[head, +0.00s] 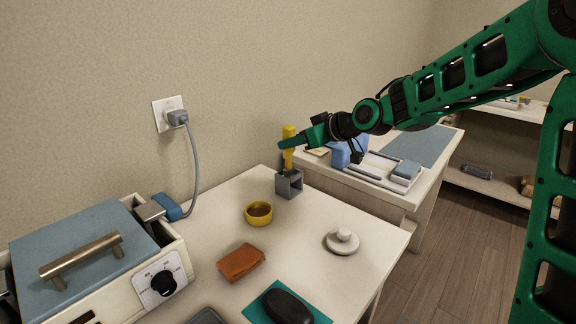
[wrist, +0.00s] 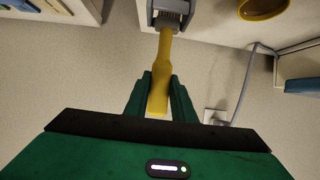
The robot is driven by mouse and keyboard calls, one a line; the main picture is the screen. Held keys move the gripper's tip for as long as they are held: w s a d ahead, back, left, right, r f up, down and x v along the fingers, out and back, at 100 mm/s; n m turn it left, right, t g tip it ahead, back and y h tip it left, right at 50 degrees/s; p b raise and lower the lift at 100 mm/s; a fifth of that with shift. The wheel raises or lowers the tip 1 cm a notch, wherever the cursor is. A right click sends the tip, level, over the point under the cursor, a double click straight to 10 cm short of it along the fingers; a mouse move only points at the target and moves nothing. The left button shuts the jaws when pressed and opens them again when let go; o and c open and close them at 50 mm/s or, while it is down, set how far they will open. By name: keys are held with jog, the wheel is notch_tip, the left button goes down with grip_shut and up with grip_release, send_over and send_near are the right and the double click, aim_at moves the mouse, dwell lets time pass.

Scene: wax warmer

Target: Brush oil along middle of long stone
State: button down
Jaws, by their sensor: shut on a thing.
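My gripper (head: 292,143) is shut on the yellow handle of a brush (head: 289,152). The brush is upright, its lower end in or at a grey square holder (head: 289,184) at the back corner of the table. In the wrist view, the brush (wrist: 164,60) runs between my fingers (wrist: 157,88) to its bristle end at the grey holder (wrist: 170,8). A yellow bowl (head: 258,213) with brown liquid stands left of the holder. A dark oblong stone (head: 288,306) lies on a teal mat (head: 257,311) at the table's front.
A wax warmer (head: 90,262) with a blue lid stands at the left, its cord running to a wall socket (head: 170,113). A brown block (head: 240,262) and a white knobbed lid (head: 342,241) lie on the table. A second table (head: 420,187) stands behind right.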

aim_at(294, 127)
jog(key=shift+r, duration=2)
jog(key=shift+r, duration=2.4)
jog(key=c, duration=2.4)
grip_release()
grip_shut()
jog(key=shift+d, duration=0.1)
